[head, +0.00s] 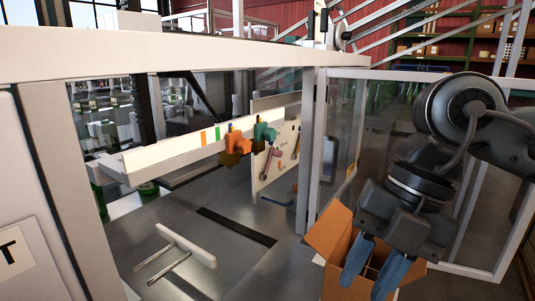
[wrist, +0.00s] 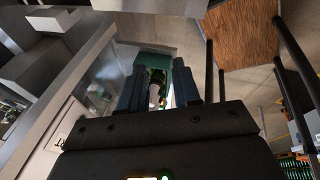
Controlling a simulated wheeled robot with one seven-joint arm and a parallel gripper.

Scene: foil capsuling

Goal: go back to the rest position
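My gripper (head: 373,266) hangs at the lower right in the head view, with its blue fingers pointing down over an open cardboard box (head: 332,238). The fingers are apart, and nothing shows held between them. In the wrist view my gripper (wrist: 159,88) also shows two blue fingers with a gap. Green and white shapes appear beyond that gap, too small to identify surely. The fingers hide part of the box, and its contents cannot be made out.
A framed enclosure with clear panels (head: 345,140) stands left of my arm. Inside are a white rail (head: 170,157), an orange fitting (head: 238,145), a teal fitting (head: 264,135) and a white bar on two rods (head: 187,244). Shelves (head: 440,45) stand behind.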

